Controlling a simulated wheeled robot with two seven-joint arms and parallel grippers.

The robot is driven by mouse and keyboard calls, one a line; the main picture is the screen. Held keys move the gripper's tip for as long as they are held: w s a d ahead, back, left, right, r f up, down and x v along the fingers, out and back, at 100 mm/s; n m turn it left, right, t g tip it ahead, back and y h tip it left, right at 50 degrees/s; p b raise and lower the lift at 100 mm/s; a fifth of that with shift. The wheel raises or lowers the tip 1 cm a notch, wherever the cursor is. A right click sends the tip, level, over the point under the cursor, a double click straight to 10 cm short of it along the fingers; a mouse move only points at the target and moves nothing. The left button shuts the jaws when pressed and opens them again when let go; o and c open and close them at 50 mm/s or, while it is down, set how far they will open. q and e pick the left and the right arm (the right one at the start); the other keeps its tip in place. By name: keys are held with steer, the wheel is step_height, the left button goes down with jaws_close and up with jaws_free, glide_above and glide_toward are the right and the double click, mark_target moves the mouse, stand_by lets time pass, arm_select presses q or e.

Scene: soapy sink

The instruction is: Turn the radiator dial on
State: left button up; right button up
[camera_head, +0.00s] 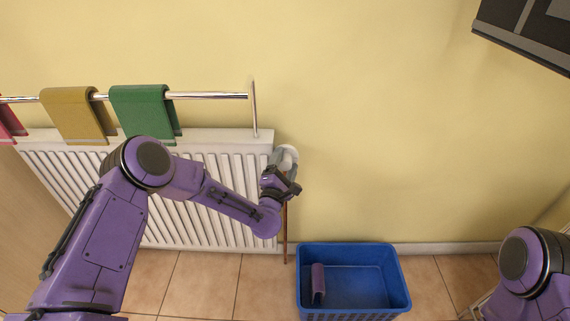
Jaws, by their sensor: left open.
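The white radiator (229,165) stands against the yellow wall at the left. Its pale round dial (288,156) is at the radiator's upper right end. My left gripper (285,164) is at the dial, its open fingers reaching up to it. The fingers partly cover the dial, and I cannot tell whether they touch it or which way it is set. My right arm (534,262) comes in at the lower right corner; its gripper is out of view.
A blue crate (399,284) on the tiled floor holds a purple item (318,284). A metal rail (215,95) above the radiator carries green (142,108), mustard (72,112) and red cloths. A dark panel (530,28) is at the upper right. The wall right of the dial is clear.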

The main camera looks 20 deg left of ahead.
arm_select(q)
steer(key=c, duration=1)
steer(key=shift+m, duration=0.4)
steer(key=m+g+h+p, duration=0.1)
steer(key=m+p, duration=0.1)
steer(key=m, duration=0.2)
steer(key=shift+r, duration=0.15)
steer(key=m+g+p, duration=0.2)
steer(key=m, duration=0.3)
steer(key=shift+p, duration=0.3)
steer(key=m+p, duration=0.1)
steer(key=m, duration=0.1)
steer(key=m+g+p, duration=0.1)
steer(key=m, duration=0.1)
steer(key=shift+m+g+y+p, duration=0.3)
steer(key=shift+m+p, duration=0.05)
steer(key=shift+m, duration=0.05)
steer(key=shift+m+g+y+p, duration=0.4)
steer(key=shift+m+p, duration=0.2)
steer(key=shift+m, duration=0.5)
